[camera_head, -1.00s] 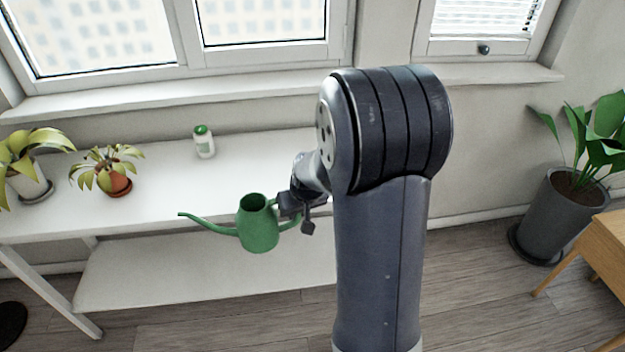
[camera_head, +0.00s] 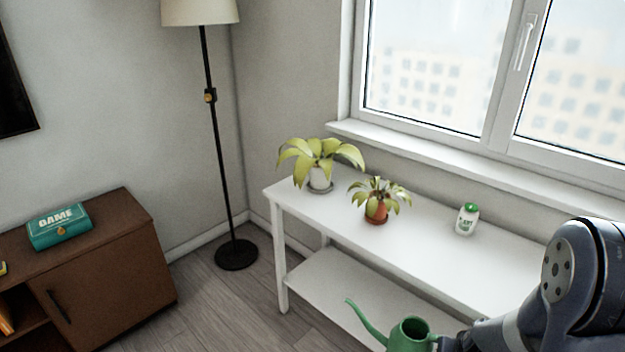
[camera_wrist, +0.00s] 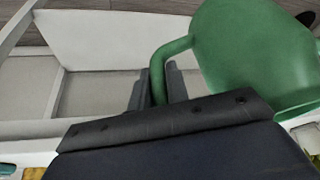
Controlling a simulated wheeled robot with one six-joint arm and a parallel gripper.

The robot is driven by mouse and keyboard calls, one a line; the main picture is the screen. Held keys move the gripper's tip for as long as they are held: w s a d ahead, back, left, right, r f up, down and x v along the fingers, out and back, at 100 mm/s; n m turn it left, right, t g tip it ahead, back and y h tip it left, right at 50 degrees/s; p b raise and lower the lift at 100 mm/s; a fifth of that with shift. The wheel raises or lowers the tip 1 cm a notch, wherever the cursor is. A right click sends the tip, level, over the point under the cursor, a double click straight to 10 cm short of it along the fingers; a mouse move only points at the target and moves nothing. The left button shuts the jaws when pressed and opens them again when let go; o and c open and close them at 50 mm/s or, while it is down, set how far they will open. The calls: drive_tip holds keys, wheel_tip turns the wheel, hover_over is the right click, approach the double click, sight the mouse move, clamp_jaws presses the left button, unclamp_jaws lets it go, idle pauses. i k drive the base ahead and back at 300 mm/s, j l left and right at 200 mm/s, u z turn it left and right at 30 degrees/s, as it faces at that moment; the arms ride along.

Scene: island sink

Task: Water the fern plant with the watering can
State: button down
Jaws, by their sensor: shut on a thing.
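My gripper (camera_wrist: 157,88) is shut on the handle of the green watering can (camera_head: 408,334). In the head view the can is at the bottom edge, in front of the white table, with its spout pointing left and up; its lower part is cut off. It also fills the upper right of the wrist view (camera_wrist: 255,50). Two potted plants stand on the table's left part: a larger yellow-green one in a white pot (camera_head: 319,178) and a smaller one in a terracotta pot (camera_head: 377,211). I cannot tell which is the fern. The can is apart from both.
The white table (camera_head: 432,241) has a lower shelf and stands under the window. A white bottle with a green cap (camera_head: 467,219) stands right of the plants. A floor lamp (camera_head: 211,130) is in the corner. A brown cabinet (camera_head: 110,265) with a teal game box (camera_head: 60,227) is at left.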

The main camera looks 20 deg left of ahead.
sight(319, 169)
drive_tip(key=i+j+u, duration=0.15)
drive_tip(key=u, duration=0.35)
drive_tip(key=i+j+u, duration=0.1)
drive_tip(key=u, duration=0.35)
drive_tip(key=i+j+u, duration=0.1)
drive_tip(key=i+u, duration=0.15)
drive_tip(key=i, duration=0.25)
drive_tip(key=i+u, duration=0.25)
drive_tip(key=i, duration=0.55)
